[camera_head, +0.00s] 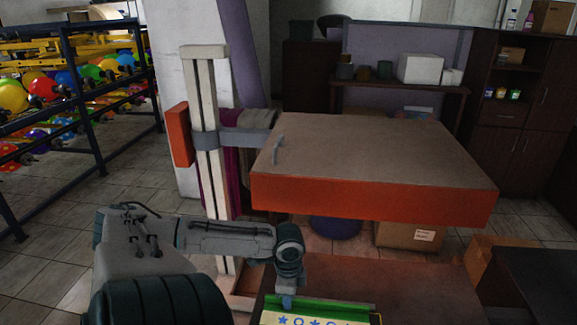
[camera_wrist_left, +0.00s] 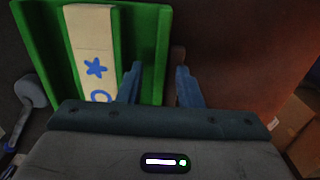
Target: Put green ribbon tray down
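The green ribbon tray (camera_head: 350,300) shows at the bottom edge of the head view, with a cream ribbon (camera_head: 315,320) bearing blue stars and circles in it. Its near part is cut off. My left gripper (camera_head: 287,301) points down at the tray's left end. In the left wrist view my left gripper (camera_wrist_left: 157,84) has its blue fingers apart, one on each side of the tray's green side wall (camera_wrist_left: 151,45). A gap shows between the wall and the right finger. The ribbon (camera_wrist_left: 95,60) lies along the tray. My right gripper is not in view.
A brown-topped press plate with an orange front (camera_head: 375,206) overhangs the lower orange-brown surface (camera_head: 400,282) behind the tray. A pale upright post (camera_head: 209,130) carries it. A balloon rack (camera_head: 75,110) stands at the left; cardboard boxes (camera_head: 405,236) sit behind the press.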

